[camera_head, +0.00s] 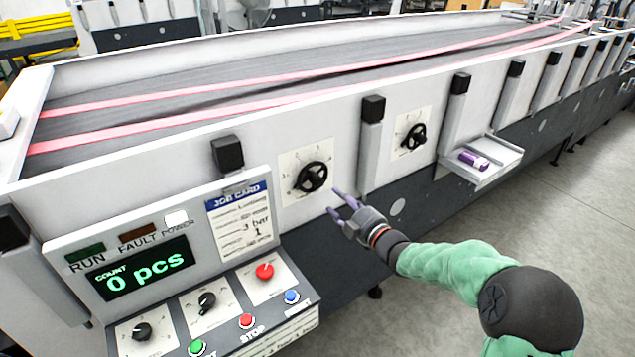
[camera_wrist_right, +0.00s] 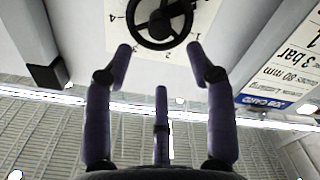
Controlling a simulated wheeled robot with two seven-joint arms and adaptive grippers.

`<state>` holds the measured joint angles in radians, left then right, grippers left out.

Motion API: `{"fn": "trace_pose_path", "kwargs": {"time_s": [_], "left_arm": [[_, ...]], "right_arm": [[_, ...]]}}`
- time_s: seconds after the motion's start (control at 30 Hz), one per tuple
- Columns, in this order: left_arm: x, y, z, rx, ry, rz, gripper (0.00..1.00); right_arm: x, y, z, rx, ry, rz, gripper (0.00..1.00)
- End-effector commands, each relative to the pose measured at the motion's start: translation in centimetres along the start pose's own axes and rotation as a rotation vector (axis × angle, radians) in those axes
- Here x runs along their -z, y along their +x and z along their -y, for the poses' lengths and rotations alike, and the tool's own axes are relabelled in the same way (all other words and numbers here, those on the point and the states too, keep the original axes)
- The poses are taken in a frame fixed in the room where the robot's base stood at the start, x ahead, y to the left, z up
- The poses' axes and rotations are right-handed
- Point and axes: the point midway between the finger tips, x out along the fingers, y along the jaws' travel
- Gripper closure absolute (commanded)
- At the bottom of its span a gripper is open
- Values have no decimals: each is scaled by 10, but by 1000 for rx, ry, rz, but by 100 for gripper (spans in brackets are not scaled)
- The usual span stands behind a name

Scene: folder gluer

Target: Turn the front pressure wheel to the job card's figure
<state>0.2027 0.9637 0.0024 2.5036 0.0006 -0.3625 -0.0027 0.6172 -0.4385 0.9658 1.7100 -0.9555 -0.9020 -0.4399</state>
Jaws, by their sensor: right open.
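The front pressure wheel (camera_head: 311,177) is a black handwheel on a pale scale plate (camera_head: 291,160) on the machine's side. In the right wrist view the wheel (camera_wrist_right: 160,22) shows at the top, with scale figures around it. The job card (camera_head: 239,220) stands left of the wheel, with a blue header and a line that reads 3 bar; it also shows in the right wrist view (camera_wrist_right: 285,65). My right gripper (camera_head: 335,202) is open and empty, just below and right of the wheel, apart from it; its purple fingers (camera_wrist_right: 162,62) point at the wheel. My left gripper is not in view.
A second black wheel (camera_head: 414,137) sits farther right. A small tray (camera_head: 497,166) with a purple bottle (camera_head: 474,160) juts out beyond it. The control panel (camera_head: 190,290) with knobs and buttons stands at lower left. A black-capped post (camera_head: 371,140) stands between the wheels.

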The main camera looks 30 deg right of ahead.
Motion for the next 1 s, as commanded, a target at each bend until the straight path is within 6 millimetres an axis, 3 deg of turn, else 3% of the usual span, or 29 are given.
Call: {"fn": "trace_pose_path", "kwargs": {"time_s": [0.3,0.5,0.7,1.0], "left_arm": [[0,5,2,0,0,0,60],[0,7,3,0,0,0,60],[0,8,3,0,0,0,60],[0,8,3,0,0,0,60]], "right_arm": [[0,56,2,2,2,-3,44],[0,83,1,1,3,-1,44],[0,95,1,1,3,0,44],[0,96,1,1,3,1,46]]}}
